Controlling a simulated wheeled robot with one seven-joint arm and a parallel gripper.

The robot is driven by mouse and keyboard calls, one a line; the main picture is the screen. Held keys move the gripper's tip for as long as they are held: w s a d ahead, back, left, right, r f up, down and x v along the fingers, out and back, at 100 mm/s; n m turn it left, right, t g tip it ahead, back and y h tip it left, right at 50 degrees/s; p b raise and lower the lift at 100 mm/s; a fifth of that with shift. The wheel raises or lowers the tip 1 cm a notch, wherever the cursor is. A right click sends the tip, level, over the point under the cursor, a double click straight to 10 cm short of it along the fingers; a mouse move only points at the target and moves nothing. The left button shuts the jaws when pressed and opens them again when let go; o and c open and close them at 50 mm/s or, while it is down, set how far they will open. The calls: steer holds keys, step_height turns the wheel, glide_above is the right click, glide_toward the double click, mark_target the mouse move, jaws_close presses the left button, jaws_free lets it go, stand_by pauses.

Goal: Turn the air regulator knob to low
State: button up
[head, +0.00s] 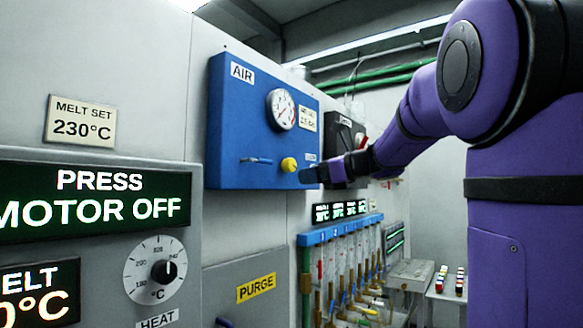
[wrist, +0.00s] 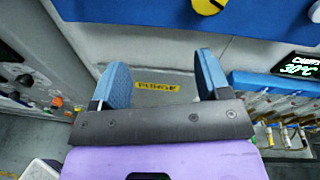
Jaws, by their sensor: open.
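The yellow air regulator knob (head: 289,164) sits low on the blue AIR panel (head: 235,115), below a round white gauge (head: 282,109). The needle reading is too small to tell. In the wrist view the knob (wrist: 208,6) is cut off by the top edge, on the blue panel (wrist: 120,12). My gripper (head: 312,175) is just right of the knob in the head view. In the wrist view my gripper (wrist: 160,72) is open with nothing between its blue fingertips. The knob lies beyond the fingertips, apart from them.
A dark box with a red lever (head: 350,142) stands behind my gripper. Below are a blue manifold with several tubes (head: 345,228) and a yellow PURGE label (head: 256,288). A heat dial (head: 155,268) is at the left.

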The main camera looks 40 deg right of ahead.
mark_target(293, 166)
steer(key=d+r+m+t, duration=0.2)
steer(key=d+r+m, duration=0.1)
steer(key=d, duration=0.2)
steer(key=shift+h, duration=0.3)
steer(key=x, duration=1.1)
steer(key=shift+w+f, duration=0.15)
steer(key=shift+w, duration=0.15)
steer(key=shift+c, duration=0.5)
steer(key=c, duration=0.8)
steer(key=shift+c, duration=0.2)
steer(key=shift+n, duration=0.5)
